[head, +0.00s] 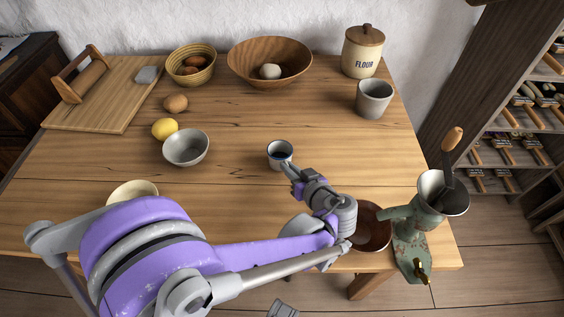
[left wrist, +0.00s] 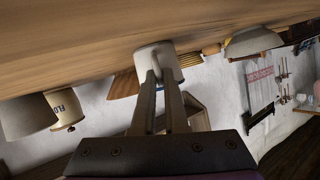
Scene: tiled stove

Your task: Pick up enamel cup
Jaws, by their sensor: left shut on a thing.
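The enamel cup (head: 277,155), small and white with a dark blue rim, stands upright near the middle of the wooden table in the head view. My left gripper (head: 287,167) reaches it from the front right and is shut on its near side. In the left wrist view, where the scene appears upside down, the pale cup (left wrist: 153,54) is at the fingertips of my left gripper (left wrist: 160,80). The fingers hide part of the cup's near wall.
On the table (head: 230,190), a grey metal bowl (head: 186,149) and a lemon (head: 165,129) stand left of the cup. A grey pot (head: 374,99) and flour jar (head: 362,52) are back right. A grinder (head: 415,225) and brown bowl (head: 374,226) are front right. Bare wood surrounds the cup.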

